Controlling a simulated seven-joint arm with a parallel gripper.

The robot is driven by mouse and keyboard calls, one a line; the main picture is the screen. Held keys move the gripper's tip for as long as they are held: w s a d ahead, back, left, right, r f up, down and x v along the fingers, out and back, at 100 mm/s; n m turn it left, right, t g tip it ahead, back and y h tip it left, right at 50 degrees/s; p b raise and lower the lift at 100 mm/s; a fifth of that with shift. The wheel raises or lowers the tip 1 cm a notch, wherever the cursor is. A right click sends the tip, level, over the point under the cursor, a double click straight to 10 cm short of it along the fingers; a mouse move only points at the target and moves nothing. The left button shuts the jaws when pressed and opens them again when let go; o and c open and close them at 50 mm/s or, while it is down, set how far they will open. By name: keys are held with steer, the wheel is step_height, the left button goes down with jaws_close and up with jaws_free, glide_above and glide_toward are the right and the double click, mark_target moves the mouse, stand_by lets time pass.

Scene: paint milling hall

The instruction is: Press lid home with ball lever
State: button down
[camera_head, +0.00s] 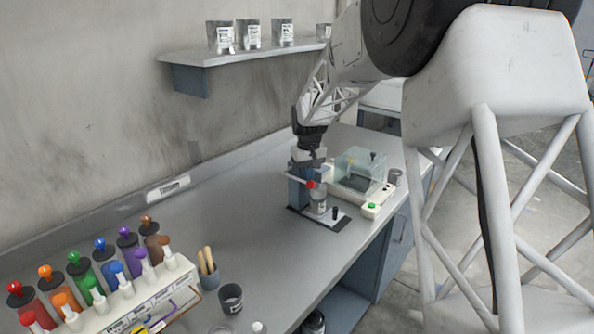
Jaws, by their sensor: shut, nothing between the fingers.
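The lid press (299,190) stands towards the far end of the bench, a blue-grey column on a dark and white base. Its lever ends in a red ball (311,184). A small pale jar (319,202) with a label stands upright at the press, just below the ball. Whether its lid is seated cannot be made out. My gripper (311,160) is shut, pointing down over the top of the press and above the red ball. The fingertips are small and dark here, and I cannot tell whether they touch the press or lever.
A clear-covered instrument (360,172) with a green button (372,206) sits close right of the press. A dark cup (231,298), a brush pot (208,275) and a rack of coloured dispensers (130,305) stand at near left. The middle bench is clear. A wall shelf (240,54) holds several tins.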

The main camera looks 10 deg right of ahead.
steer(key=shift+r, duration=3.45)
steer(key=shift+r, duration=0.15)
steer(key=shift+r, duration=2.4)
steer(key=s+d+r+m+t, duration=0.1)
steer(key=s+d+r, duration=0.1)
steer(key=s, duration=1.1)
steer(key=s+d+r+m, duration=0.1)
steer(key=s+d+r, duration=0.1)
steer(key=s, duration=1.1)
steer(key=s+d+f, duration=0.1)
steer(key=s+f, duration=0.3)
steer(key=s, duration=0.8)
steer(key=s+f+m+t, duration=0.1)
steer(key=s+f, duration=0.3)
steer(key=s, duration=0.9)
steer(key=shift+d+f+t, duration=0.3)
steer(key=shift+d, duration=0.05)
steer(key=shift+w, duration=0.1)
